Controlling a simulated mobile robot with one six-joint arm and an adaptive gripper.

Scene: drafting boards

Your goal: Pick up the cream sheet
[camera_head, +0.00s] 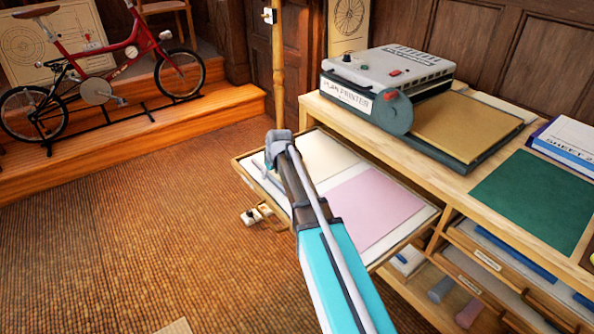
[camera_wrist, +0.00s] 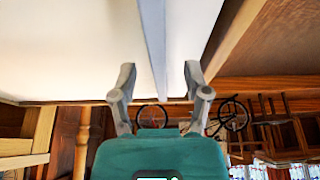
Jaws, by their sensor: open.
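The cream sheet (camera_head: 322,157) lies flat in the far part of a pulled-out drawer (camera_head: 412,240), with the pink sheet (camera_head: 368,207) nearer in the same drawer. My arm crosses in front of the drawer and hides part of its left side. The wrist end of my arm is over the far left part of the drawer, left of the cream sheet. In the wrist view my gripper (camera_wrist: 159,74) is open, its two fingers apart and nothing held. A grey strip (camera_wrist: 153,35) runs between the fingers against pale surfaces. I cannot tell which pale surface is the cream sheet.
A grey plan printer (camera_head: 388,82) stands on the wooden counter right of the drawer. A green mat (camera_head: 535,199) lies nearer on the counter. More drawers (camera_head: 500,265) are below. A red bicycle (camera_head: 105,68) stands on a wooden step at left.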

